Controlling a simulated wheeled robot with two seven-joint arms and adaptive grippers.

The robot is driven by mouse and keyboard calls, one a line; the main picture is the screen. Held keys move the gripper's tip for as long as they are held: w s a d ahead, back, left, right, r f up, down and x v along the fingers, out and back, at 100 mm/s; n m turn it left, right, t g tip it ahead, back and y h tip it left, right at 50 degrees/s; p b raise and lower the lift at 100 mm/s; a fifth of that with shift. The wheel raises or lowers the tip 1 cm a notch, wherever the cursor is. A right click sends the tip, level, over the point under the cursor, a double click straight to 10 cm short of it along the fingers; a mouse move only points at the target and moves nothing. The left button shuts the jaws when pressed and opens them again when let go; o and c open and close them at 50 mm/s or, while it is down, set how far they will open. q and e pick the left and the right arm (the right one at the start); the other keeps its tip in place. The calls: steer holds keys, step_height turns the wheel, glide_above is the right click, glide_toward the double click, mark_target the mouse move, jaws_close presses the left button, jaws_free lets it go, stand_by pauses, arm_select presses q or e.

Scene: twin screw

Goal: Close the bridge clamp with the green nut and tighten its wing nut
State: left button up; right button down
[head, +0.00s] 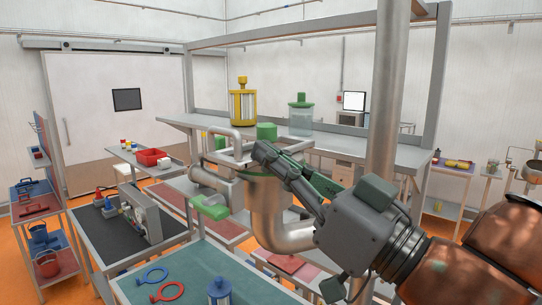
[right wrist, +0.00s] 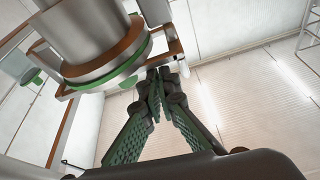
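The metal pipe assembly (head: 272,205) stands at the centre of the head view, with a steel frame at its top. A green cap-like part (head: 266,131) stands on that frame, and a green block-shaped part (head: 210,206) sticks out lower left. I cannot tell which is the clamp's green nut. My right gripper (head: 259,148) reaches in from the right, its tips by the frame's upper edge. In the right wrist view its fingers (right wrist: 162,74) come together at the tips, beside a brown-edged bar and below a green-ringed pipe (right wrist: 105,80). No held object shows. My left gripper is out of view.
A grey shelf (head: 350,144) behind carries a yellow-framed canister (head: 242,105) and a green-lidded jar (head: 301,115). A steel post (head: 388,90) rises by my right arm.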

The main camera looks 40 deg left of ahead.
step_height(320, 180, up, 5)
steer(key=p, duration=0.5)
steer(key=f+b+v, duration=0.1)
steer(key=b+v, duration=0.2)
steer(key=v, duration=0.7)
steer(key=shift+w, duration=0.15)
steer(key=shift+d, duration=0.1)
